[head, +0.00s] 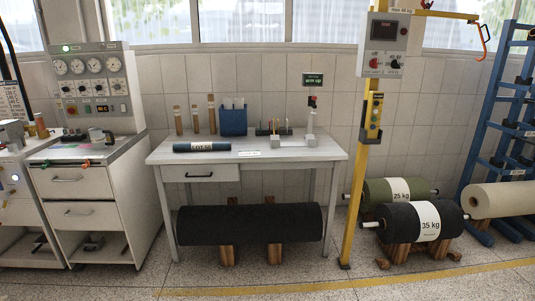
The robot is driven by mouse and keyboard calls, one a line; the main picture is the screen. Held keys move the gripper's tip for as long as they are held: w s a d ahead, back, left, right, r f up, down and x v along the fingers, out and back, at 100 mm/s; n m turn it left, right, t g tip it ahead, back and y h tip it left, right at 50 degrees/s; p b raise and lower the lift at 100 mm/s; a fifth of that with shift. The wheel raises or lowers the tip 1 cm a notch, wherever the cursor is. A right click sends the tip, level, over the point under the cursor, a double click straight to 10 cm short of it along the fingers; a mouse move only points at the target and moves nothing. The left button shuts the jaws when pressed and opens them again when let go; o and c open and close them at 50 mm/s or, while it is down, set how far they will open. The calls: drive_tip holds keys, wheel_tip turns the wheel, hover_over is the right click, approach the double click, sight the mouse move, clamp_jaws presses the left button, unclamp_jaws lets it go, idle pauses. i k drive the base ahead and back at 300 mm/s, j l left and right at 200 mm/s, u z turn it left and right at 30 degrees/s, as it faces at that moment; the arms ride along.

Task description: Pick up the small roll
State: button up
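A small dark blue-black roll (185,147) with a pale printed label lies on its side on the white table (270,154), near the left end of the top. It lies lengthwise, left to right, with clear tabletop in front of it. Larger rolls are elsewhere: a long black roll (250,224) rests on wooden blocks under the table. A black roll marked 35 kg (400,222) and a green roll marked 25 kg (376,190) lie on wooden supports at the right. My gripper is not in view.
Upright brown tubes (195,120), a blue holder (233,122) and a small rack (272,129) stand behind the roll. A gauge cabinet (82,200) stands left, a yellow post (355,200) right. Speckled floor (230,280) in front is open.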

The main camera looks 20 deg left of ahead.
sight(225, 145)
drive_tip(key=i+j+u, duration=0.15)
drive_tip(key=i, duration=0.5)
drive_tip(key=i+u, duration=0.2)
drive_tip(key=i, duration=0.4)
drive_tip(key=i+u, duration=0.15)
drive_tip(key=i, duration=0.5)
drive_tip(key=i+l+u, duration=0.2)
drive_tip(key=i, duration=0.45)
drive_tip(key=i+l+u, duration=0.15)
drive_tip(key=i, duration=0.45)
